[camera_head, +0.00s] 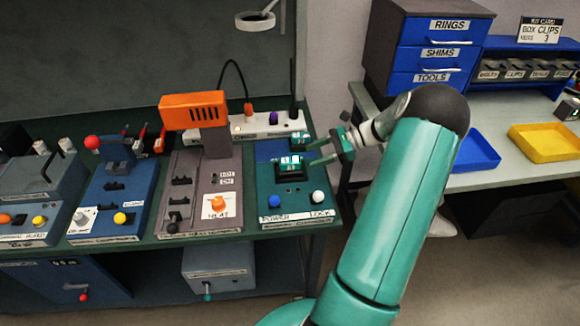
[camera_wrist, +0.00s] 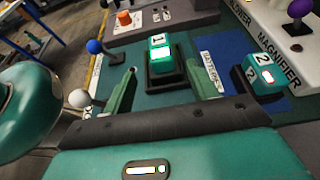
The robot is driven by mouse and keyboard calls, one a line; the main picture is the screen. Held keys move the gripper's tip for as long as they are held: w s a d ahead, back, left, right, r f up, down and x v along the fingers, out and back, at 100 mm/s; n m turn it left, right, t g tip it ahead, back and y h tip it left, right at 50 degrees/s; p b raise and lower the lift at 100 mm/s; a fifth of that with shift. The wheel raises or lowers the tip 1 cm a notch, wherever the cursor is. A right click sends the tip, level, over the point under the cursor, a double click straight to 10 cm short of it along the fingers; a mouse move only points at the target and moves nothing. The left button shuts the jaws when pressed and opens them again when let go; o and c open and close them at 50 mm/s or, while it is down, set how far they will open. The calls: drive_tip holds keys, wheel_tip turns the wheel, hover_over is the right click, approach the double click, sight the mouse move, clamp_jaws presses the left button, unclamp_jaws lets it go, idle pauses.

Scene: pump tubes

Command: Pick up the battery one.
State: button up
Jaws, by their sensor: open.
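Battery one is a small teal block with a white label reading 1 (camera_wrist: 160,41). It sits upright in a black cradle on the teal charger station, and it also shows in the head view (camera_head: 289,161). My gripper (camera_wrist: 162,72) is open, with one teal finger to each side of battery one in the wrist view. Nothing is held. In the head view my gripper (camera_head: 311,153) is just right of battery one, and its reach over the block is hard to judge. Battery two (camera_wrist: 263,72) stands on a blue patch labelled BATTERIES, outside my right finger; it also shows in the head view (camera_head: 297,143).
A blue knob (camera_head: 274,201) and a white knob (camera_head: 318,197) stand on the station's front. The grey heat press with an orange top (camera_head: 193,110) is left. A white power strip (camera_head: 268,124) lies behind. Blue (camera_head: 472,152) and yellow (camera_head: 545,141) trays are right.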

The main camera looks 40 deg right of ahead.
sight(294, 160)
drive_tip(key=x, duration=0.3)
drive_tip(key=shift+a, duration=0.15)
drive_tip(key=x, duration=0.5)
drive_tip(key=shift+w+a+r, duration=0.1)
drive_tip(key=shift+w+r, duration=0.15)
drive_tip(key=shift+w, duration=0.05)
clamp_jaws()
drive_tip(key=shift+r, duration=0.1)
